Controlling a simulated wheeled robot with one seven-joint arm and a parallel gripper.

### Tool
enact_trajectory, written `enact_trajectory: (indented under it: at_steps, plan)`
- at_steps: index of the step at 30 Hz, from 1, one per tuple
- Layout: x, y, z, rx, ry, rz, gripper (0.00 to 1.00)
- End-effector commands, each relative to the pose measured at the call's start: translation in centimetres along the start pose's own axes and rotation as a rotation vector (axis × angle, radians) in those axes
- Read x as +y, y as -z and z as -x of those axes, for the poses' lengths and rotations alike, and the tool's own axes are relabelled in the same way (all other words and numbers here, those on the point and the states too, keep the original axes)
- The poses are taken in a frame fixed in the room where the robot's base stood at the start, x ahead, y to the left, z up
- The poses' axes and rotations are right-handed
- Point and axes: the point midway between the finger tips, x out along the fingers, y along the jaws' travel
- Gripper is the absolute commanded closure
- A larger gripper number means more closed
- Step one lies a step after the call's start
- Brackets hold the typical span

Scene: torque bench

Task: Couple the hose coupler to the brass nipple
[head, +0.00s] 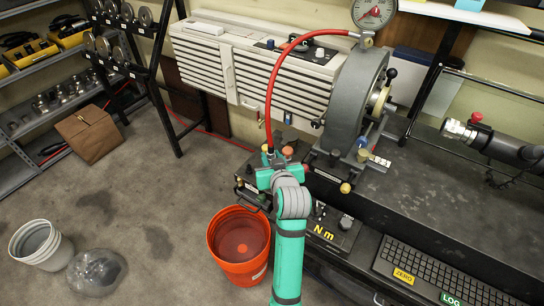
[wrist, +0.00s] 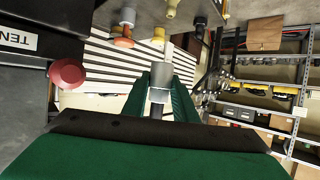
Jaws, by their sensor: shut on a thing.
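My gripper (head: 268,172), with green fingers, is low in front of the bench at the lower end of the red hose (head: 272,90). In the wrist view my gripper (wrist: 160,98) is shut on the grey metal hose coupler (wrist: 160,83), which stands between the two fingers. A small brass-coloured fitting, which looks like the brass nipple (wrist: 158,34), shows just beyond the coupler's tip. A gap shows between them in that picture; the true distance is hard to judge. In the head view the gripper and arm hide the coupler, and I cannot make out the nipple there.
An orange knob (wrist: 123,42) and a red knob (wrist: 67,73) lie left of the coupler. The grey wheel housing (head: 352,95) and gauge (head: 373,12) stand behind. An orange bucket (head: 238,245) is on the floor beside my arm.

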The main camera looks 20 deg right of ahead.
Motion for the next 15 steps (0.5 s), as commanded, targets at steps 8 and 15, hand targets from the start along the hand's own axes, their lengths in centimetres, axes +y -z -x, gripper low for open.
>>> enact_trajectory:
  at_steps: [8, 15]
  plan:
    - [-0.1, -1.6, -0.7, -0.001, 0.001, 0.0, 1.0]
    - [0.1, -3.5, -1.4, -0.001, -0.002, -0.002, 1.0]
